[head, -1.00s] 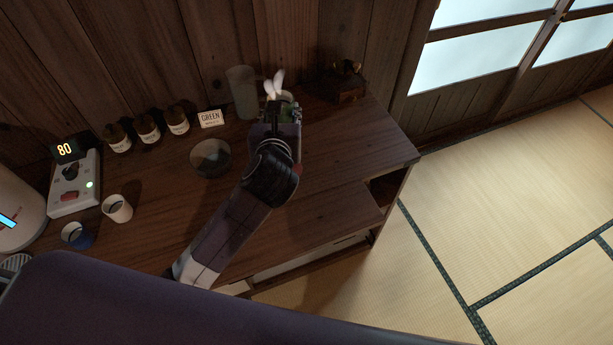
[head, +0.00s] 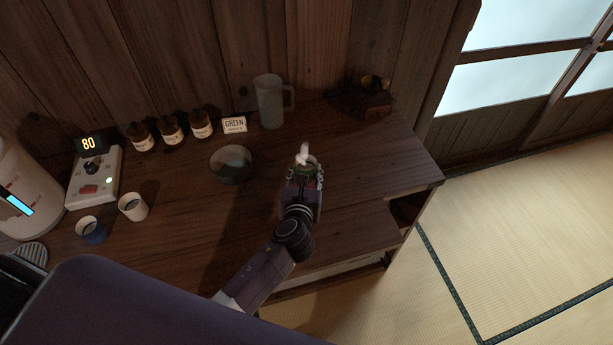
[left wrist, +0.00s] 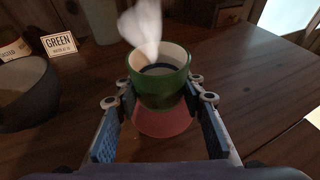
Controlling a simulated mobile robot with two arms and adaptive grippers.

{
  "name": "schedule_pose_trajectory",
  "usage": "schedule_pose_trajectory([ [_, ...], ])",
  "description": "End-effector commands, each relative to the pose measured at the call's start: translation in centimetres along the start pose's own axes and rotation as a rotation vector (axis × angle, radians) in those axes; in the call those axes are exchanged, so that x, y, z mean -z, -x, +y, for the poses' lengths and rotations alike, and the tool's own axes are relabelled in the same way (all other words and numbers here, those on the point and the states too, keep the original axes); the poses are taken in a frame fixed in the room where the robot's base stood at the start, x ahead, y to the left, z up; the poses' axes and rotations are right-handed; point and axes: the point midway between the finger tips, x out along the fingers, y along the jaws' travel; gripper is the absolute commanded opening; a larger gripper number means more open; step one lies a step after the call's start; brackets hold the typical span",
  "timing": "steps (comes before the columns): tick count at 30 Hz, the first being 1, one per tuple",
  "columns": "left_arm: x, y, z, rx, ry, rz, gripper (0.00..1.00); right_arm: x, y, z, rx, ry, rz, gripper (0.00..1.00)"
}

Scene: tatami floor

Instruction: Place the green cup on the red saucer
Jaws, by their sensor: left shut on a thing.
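The green cup (left wrist: 158,90) is upright between the fingers of my left gripper (head: 303,174) in the left wrist view, with pale liquid inside and white steam rising. The gripper is shut on it, one finger on each side. The red saucer (left wrist: 166,123) shows directly below the cup. I cannot tell whether the cup touches it. In the head view the gripper mostly covers the cup and hides the saucer. My right gripper is not in view.
Several brown jars (head: 171,132), a white cup (head: 133,207) and a blue cup (head: 91,230) stand further left. The tabletop right of the gripper is clear.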

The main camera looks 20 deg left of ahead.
Motion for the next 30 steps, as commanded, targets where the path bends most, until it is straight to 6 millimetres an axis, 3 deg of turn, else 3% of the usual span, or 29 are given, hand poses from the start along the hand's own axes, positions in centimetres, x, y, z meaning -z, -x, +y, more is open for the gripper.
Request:
schedule_pose_trajectory([
  [3, 1.32, -0.48, -0.09, 0.001, 0.0, 0.0, 0.08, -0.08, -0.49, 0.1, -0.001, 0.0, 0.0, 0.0],
  [15, 1.7, -0.64, -0.07, 0.002, -0.001, -0.001, 0.08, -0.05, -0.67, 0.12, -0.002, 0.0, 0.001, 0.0],
  [16, 1.74, -0.63, -0.07, 0.002, 0.0, 0.0, 0.37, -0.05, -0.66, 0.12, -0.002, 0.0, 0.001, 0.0],
  [20, 1.66, -0.6, -0.07, 0.002, 0.0, 0.0, 0.52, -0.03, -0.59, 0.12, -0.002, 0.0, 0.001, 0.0],
  [30, 1.35, -0.5, -0.06, 0.002, 0.0, -0.001, 0.54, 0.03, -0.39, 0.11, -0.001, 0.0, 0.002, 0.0],
])
